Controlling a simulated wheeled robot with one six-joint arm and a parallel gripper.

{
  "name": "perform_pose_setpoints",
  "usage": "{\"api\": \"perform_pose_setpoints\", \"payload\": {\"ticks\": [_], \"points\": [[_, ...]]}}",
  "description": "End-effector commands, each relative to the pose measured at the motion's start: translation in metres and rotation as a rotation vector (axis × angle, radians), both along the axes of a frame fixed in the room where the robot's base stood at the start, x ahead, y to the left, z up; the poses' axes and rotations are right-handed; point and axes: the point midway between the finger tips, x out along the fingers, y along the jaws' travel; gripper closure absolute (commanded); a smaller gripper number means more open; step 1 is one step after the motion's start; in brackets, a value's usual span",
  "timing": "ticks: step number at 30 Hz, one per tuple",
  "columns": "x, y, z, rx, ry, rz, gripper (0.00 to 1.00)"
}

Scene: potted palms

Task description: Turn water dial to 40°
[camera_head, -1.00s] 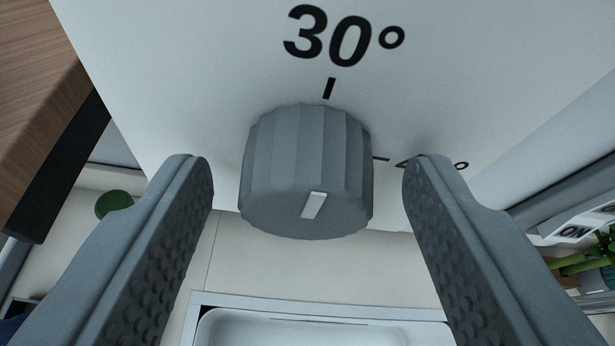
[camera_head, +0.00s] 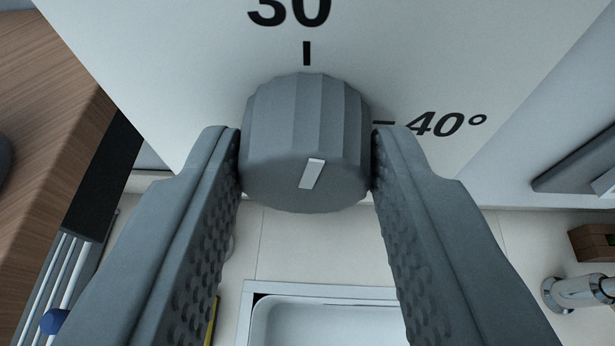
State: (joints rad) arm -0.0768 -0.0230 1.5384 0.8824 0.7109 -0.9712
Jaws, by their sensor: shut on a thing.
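The water dial (camera_head: 300,130) is a grey ribbed knob on a white panel (camera_head: 180,80), in the upper middle of the view.
A white sink basin (camera_head: 335,322) lies below. A wooden surface (camera_head: 45,120) is at the left. A chrome fitting (camera_head: 580,291) and a small brown wooden block (camera_head: 592,243) are at the lower right.

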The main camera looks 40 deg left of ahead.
Motion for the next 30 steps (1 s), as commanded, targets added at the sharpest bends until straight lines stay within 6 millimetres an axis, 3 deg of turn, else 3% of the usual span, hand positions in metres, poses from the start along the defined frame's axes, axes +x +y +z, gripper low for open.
{"api": "perform_pose_setpoints", "payload": {"ticks": [30], "points": [[0.0041, -0.0058, -0.0063, 0.794, 0.536, -0.001, 0.88]]}}
